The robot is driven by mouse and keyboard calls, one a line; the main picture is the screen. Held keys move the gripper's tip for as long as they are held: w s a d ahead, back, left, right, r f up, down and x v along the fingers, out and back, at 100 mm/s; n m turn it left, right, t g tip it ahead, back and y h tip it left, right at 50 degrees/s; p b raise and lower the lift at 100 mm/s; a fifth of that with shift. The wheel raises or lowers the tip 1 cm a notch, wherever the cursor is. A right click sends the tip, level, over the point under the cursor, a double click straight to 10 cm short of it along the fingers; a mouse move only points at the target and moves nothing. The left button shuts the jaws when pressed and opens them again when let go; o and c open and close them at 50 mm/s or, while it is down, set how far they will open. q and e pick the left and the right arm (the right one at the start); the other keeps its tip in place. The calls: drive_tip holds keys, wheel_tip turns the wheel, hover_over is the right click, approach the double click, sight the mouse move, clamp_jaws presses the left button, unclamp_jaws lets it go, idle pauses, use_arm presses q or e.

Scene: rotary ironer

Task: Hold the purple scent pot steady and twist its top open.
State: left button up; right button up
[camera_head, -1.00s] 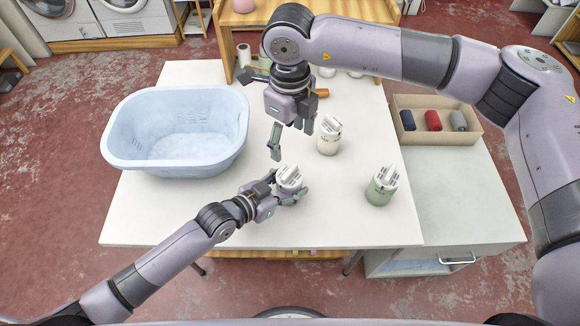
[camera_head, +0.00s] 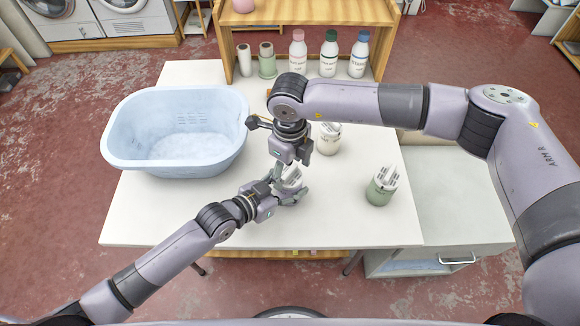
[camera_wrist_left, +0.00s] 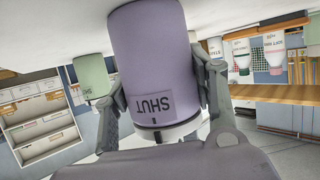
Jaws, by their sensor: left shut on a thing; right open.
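The purple scent pot (camera_wrist_left: 150,50) fills the middle of the left wrist view, upside down there, with a label reading SHUT near its top. In the head view only part of its white ribbed top (camera_head: 292,180) shows between my two grippers. My left gripper (camera_head: 288,192) is shut on the pot, one finger on each side of its body. My right gripper (camera_head: 289,172) is open and points down at the top, with its fingers beside it. I cannot tell whether they touch it.
A cream pot (camera_head: 329,139) stands just behind and right, and a green pot (camera_head: 380,189) stands farther right. A pale blue basket (camera_head: 178,160) takes up the table's left side. Several bottles (camera_head: 328,58) stand at the back by the wooden shelf. The front of the table is clear.

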drive_tip(key=shift+c, duration=0.2)
drive_tip(key=c, duration=1.1)
drive_tip(key=shift+n, duration=0.4)
drive_tip(key=n, duration=0.6)
drive_tip(key=shift+w+n, duration=0.1)
drive_tip(key=shift+n, duration=0.2)
drive_tip(key=n, duration=0.6)
drive_tip(key=shift+n, duration=0.4)
